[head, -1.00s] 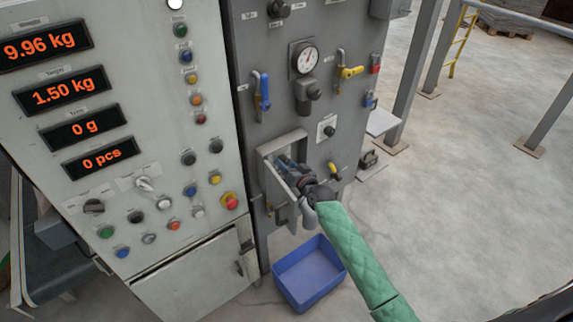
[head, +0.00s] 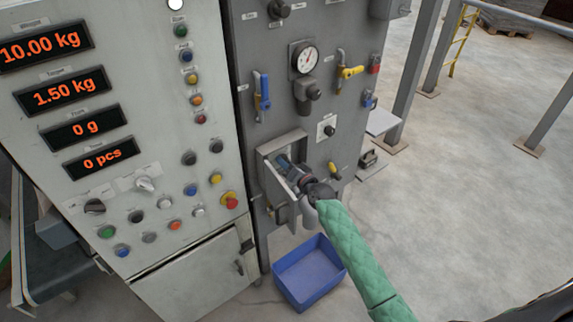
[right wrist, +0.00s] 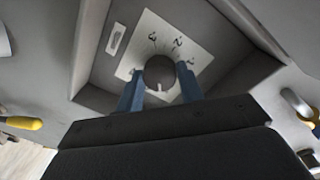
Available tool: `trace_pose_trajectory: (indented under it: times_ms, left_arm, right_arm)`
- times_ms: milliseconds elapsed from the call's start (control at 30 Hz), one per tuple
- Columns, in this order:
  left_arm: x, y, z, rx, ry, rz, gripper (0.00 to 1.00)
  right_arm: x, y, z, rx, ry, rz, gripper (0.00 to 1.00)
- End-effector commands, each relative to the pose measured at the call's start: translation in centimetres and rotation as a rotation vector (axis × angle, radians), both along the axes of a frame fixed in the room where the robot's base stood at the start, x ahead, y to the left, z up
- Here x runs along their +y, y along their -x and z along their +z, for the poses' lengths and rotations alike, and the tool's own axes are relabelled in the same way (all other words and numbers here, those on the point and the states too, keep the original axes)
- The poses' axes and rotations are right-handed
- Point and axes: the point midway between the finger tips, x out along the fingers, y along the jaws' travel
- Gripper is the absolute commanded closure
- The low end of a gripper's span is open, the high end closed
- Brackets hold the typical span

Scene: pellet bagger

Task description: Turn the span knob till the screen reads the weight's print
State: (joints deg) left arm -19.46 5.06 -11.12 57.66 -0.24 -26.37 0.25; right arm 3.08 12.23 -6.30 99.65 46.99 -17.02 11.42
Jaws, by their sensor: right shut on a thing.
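The top screen (head: 40,48) on the pale cabinet reads 10.00 kg in orange. The span knob (right wrist: 159,72) is dark and round with a pale pointer mark, on a white marked plate inside a recess of the grey panel. My right gripper (head: 288,167) reaches into this recess. In the right wrist view its blue fingers (right wrist: 160,88) are shut on the knob, one on each side. A small dark block with a handle (head: 369,159), perhaps the weight, is on a low ledge to the right; no print on it is readable. My left gripper is not in view.
The recess (head: 266,160) has side walls close around my gripper, and an open flap (head: 279,188) stands at its front. A blue bin (head: 309,272) is on the floor below. Valve handles and a gauge (head: 305,60) are above.

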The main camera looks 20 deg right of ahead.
Motion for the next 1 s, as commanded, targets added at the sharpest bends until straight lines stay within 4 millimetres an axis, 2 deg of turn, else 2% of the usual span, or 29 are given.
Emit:
trace_pose_trajectory:
  times_ms: [100,133,200,233,533,667,800,1000]
  left_arm:
    - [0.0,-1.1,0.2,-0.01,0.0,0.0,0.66]
    - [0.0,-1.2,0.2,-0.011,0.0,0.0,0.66]
    - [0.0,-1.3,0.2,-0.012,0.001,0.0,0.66]
    - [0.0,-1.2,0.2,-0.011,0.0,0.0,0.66]
    - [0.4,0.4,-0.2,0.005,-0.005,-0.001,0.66]
    - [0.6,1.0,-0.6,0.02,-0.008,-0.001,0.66]
    - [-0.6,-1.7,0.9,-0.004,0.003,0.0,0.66]
    - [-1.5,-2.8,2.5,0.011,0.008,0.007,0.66]
  right_arm:
    - [0.0,0.0,0.0,0.0,0.0,0.0,0.85]
    - [0.0,0.0,0.0,0.0,0.0,0.0,0.57]
    - [0.0,0.0,0.0,0.0,0.001,0.0,0.43]
    - [0.0,0.0,0.0,0.0,0.001,0.0,0.41]
    - [-0.1,0.1,-0.1,0.0,0.001,0.0,0.41]
    - [-0.4,1.0,-0.2,-0.001,0.002,-0.001,0.41]
    - [-0.9,2.9,-0.2,0.0,0.001,0.001,0.41]
    - [-1.8,5.5,-0.1,0.0,0.001,-0.001,0.41]
